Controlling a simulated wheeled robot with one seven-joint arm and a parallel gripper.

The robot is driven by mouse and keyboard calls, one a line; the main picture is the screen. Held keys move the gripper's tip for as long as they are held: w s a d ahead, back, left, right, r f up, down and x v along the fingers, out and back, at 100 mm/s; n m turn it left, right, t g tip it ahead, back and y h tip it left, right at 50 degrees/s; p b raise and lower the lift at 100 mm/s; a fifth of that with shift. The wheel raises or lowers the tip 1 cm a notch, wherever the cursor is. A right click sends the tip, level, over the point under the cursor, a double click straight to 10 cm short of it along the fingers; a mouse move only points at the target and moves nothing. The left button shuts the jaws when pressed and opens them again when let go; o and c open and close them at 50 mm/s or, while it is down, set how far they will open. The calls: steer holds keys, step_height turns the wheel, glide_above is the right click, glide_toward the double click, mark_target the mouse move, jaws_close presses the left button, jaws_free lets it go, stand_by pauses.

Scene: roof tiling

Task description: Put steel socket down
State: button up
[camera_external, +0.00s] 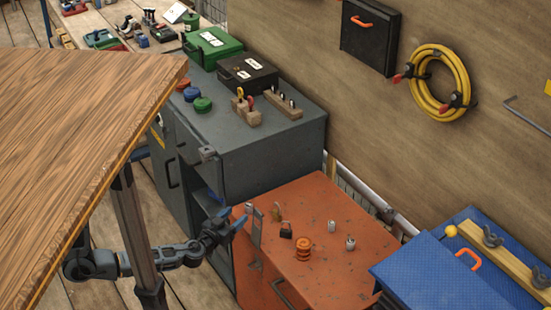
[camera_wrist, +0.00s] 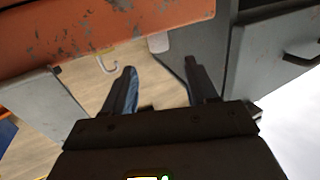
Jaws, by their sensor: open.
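Two small silver cylinders stand on the orange cabinet top in the external view, one farther back (camera_external: 332,226) and one nearer the front (camera_external: 350,243). They look like steel sockets, but I cannot tell which one the task means. My gripper (camera_external: 238,221) is beside the left edge of the orange cabinet (camera_external: 325,275), apart from both cylinders. In the wrist view my gripper (camera_wrist: 158,75) has its two fingers spread with nothing between them, and the orange cabinet edge (camera_wrist: 100,32) runs ahead of it. No socket shows in the wrist view.
An orange ringed piece (camera_external: 303,249), a black padlock (camera_external: 286,230) and a brass padlock (camera_external: 277,212) share the orange top. A grey cabinet (camera_external: 265,135) stands behind left, and a blue chest (camera_external: 440,275) at right. A wooden tabletop (camera_external: 80,130) hangs over the near left.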

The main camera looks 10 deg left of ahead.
steer(key=s+a+r+n+y, duration=0.1)
steer(key=s+a+r, duration=0.2)
steer(key=a, duration=0.5)
steer(key=s+a+r+n+y, duration=0.1)
steer(key=s+a+r, duration=0.3)
steer(key=s+a, duration=0.2)
steer(key=s+a+r+y, duration=0.2)
steer(key=s+a, duration=0.3)
steer(key=a, duration=0.5)
steer(key=shift+s+a+r+n, duration=0.25)
steer(key=shift+r+n, duration=0.15)
steer(key=shift+r, duration=0.4)
steer(key=s+a+r+y, duration=0.1)
steer(key=s+r, duration=0.1)
steer(key=s+a+r+n+g, duration=0.1)
steer(key=s+r, duration=0.1)
steer(key=s+a+r+y, duration=0.1)
steer(key=s+r, duration=0.1)
steer(key=shift+s+a+r+n+y, duration=0.1)
steer(key=shift+s+a+n+y, duration=0.1)
steer(key=shift+a+n+y, duration=0.1)
